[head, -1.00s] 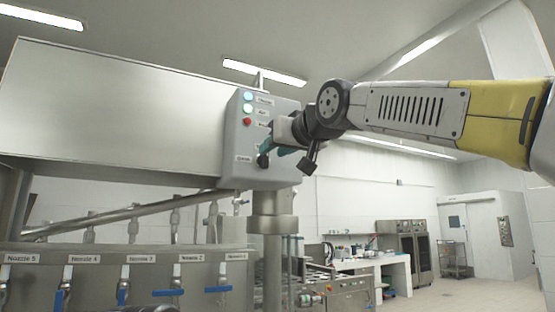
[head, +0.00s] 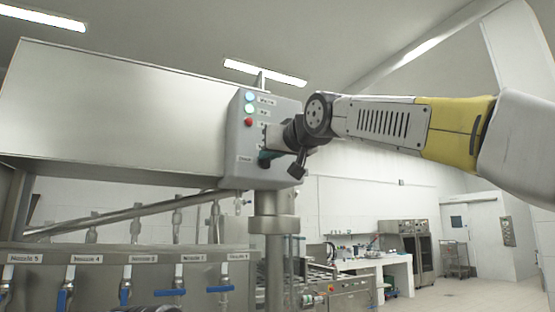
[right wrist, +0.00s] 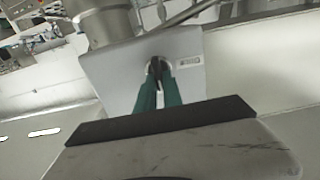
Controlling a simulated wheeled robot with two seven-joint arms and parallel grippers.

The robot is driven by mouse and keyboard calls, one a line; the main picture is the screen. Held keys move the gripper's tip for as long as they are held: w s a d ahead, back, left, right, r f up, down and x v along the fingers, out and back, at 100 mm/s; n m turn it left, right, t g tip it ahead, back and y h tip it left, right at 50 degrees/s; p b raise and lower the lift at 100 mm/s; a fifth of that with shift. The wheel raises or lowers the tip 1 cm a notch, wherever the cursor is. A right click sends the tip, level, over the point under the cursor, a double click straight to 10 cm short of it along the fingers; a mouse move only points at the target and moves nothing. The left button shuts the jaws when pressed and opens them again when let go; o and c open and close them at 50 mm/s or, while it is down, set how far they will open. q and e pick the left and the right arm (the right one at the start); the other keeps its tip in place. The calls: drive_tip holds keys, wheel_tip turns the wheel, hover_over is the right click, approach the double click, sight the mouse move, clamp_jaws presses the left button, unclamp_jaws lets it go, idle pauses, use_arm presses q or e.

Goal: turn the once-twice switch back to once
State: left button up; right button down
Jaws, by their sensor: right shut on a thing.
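The grey control box (head: 238,135) hangs on a steel post, with round buttons and small labels on its front. The black once-twice switch knob (right wrist: 156,68) shows in the right wrist view between the green fingers of my right gripper (right wrist: 157,82). The fingers are shut on the knob, one on each side. In the head view my right gripper (head: 266,156) reaches the lower front of the box from the right and mostly hides the knob. A small label (right wrist: 190,62) sits beside the knob, too blurred to read surely. My left gripper is not in view.
A large steel hopper (head: 110,115) is left of the box. Nozzles with blue handles (head: 170,292) line the lower left.

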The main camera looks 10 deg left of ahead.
drive_tip(key=shift+n, duration=0.3)
drive_tip(key=shift+s+a+f+n, duration=0.1)
drive_tip(key=shift+a+f+n, duration=0.1)
drive_tip(key=shift+n, duration=2.65)
drive_tip(key=shift+s+a+f+n, duration=0.15)
drive_tip(key=shift+f+n, duration=0.1)
drive_tip(key=shift+n, duration=2.65)
drive_tip(key=shift+s+a+f+n, duration=0.1)
drive_tip(key=shift+a+f+n, duration=0.1)
drive_tip(key=shift+n, duration=2.65)
drive_tip(key=c, duration=1.5)
unclamp_jaws()
